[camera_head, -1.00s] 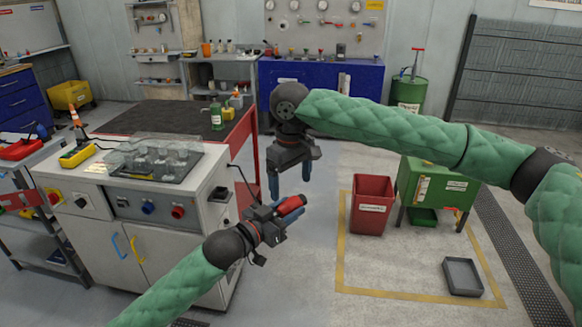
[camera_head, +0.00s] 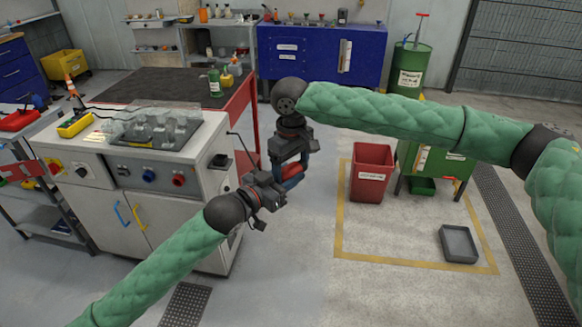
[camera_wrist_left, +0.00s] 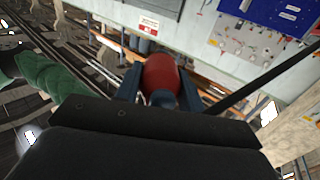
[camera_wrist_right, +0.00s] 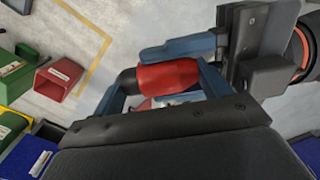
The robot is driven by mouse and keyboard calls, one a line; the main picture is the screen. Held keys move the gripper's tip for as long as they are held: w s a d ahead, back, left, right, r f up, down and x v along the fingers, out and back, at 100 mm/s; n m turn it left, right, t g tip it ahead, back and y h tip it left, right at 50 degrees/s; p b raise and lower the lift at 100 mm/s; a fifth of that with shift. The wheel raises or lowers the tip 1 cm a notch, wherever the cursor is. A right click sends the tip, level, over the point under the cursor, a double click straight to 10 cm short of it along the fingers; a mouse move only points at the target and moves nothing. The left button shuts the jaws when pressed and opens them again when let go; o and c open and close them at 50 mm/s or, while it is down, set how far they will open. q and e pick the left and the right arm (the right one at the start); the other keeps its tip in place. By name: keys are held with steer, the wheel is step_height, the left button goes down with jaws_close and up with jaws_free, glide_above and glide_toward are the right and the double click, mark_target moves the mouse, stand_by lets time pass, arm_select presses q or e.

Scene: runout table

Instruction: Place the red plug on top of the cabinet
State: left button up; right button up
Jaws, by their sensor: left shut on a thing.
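The red plug (camera_head: 291,170) is held in my left gripper (camera_head: 283,181), in mid-air right of the white cabinet (camera_head: 176,222). In the left wrist view the plug (camera_wrist_left: 161,75) sits between the two blue fingers. My right gripper (camera_head: 290,160) points down over the plug from above. In the right wrist view its fingers stand apart, one at each end of the plug (camera_wrist_right: 168,76); I cannot tell whether they touch it. The white cabinet has knobs on its front, and a clear cover with glassware and a yellow device (camera_head: 75,125) on its top.
A dark-topped red table (camera_head: 170,88) stands behind the white cabinet. A red bin (camera_head: 371,173), a green cabinet (camera_head: 437,163) and a grey tray (camera_head: 459,244) are at the right. A blue cabinet (camera_head: 310,62) stands at the back. The middle floor is clear.

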arm_select(q)
steer(key=o, duration=1.4)
